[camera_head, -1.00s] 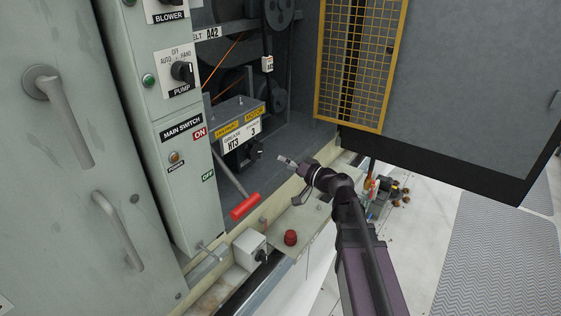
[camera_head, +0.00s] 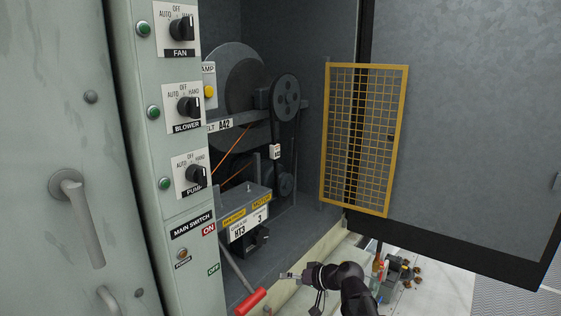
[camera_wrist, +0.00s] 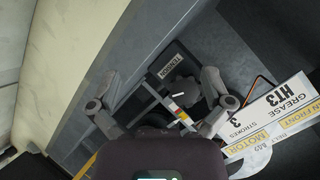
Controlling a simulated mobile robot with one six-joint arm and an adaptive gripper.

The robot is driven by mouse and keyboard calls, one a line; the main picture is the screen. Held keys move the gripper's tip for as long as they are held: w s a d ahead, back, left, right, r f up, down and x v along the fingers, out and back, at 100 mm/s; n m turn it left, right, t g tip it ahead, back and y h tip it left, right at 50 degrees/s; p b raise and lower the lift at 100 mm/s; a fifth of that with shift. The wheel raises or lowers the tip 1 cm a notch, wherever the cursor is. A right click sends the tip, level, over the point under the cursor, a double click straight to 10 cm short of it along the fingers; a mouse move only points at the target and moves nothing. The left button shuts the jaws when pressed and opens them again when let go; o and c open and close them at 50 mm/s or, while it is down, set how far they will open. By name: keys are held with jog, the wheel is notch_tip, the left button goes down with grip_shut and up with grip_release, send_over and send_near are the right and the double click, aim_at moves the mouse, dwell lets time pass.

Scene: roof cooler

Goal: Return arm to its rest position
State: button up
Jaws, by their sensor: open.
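My arm is at the bottom of the head view, with my gripper (camera_head: 289,276) pointing left, just right of the red-handled lever (camera_head: 250,301). In the wrist view my gripper (camera_wrist: 160,105) has its two fingers spread apart, with nothing held between them. Beyond the fingers is a dark block labelled "TENSION" (camera_wrist: 172,66) inside the cabinet. A "GREASE HT3" label plate (camera_wrist: 268,115) is at the right of the wrist view; the plate also shows in the head view (camera_head: 248,225). My lower arm links are cut off by the bottom edge.
The control panel (camera_head: 168,150) with fan, blower and pump knobs stands left. Belt pulleys (camera_head: 287,97) sit inside the open cabinet. A yellow mesh guard (camera_head: 364,138) is on the open grey door (camera_head: 465,120) at right. Tools and small items (camera_head: 393,272) lie on the floor below.

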jog(key=s+d+f+m+g+h+p, duration=0.1)
jog(key=s+d+f+g+h+p, duration=0.1)
jog(key=s+d+h, duration=0.3)
jog(key=s+d+f+m+g+h+p, duration=0.1)
jog(key=s+d+f+g+h+p, duration=0.1)
jog(key=s+d+h, duration=0.4)
jog(key=s+d+f+g, duration=0.1)
jog(key=d+g, duration=0.1)
jog(key=d, duration=0.1)
jog(key=shift+s+p, duration=0.35)
jog(key=w+a+r+m+t+y+b, duration=0.1)
jog(key=w+a+m+t+y+b, duration=0.25)
jog(key=w+a+m+y, duration=0.55)
jog(key=w+a+r+m+t+y+b, duration=0.2)
jog(key=w+r+m+t+y+b, duration=0.2)
jog(key=w+r+m, duration=0.5)
jog(key=shift+w+r+m+t+y, duration=0.4)
jog(key=shift+m+t+y, duration=0.6)
jog(key=shift+m, duration=1.8)
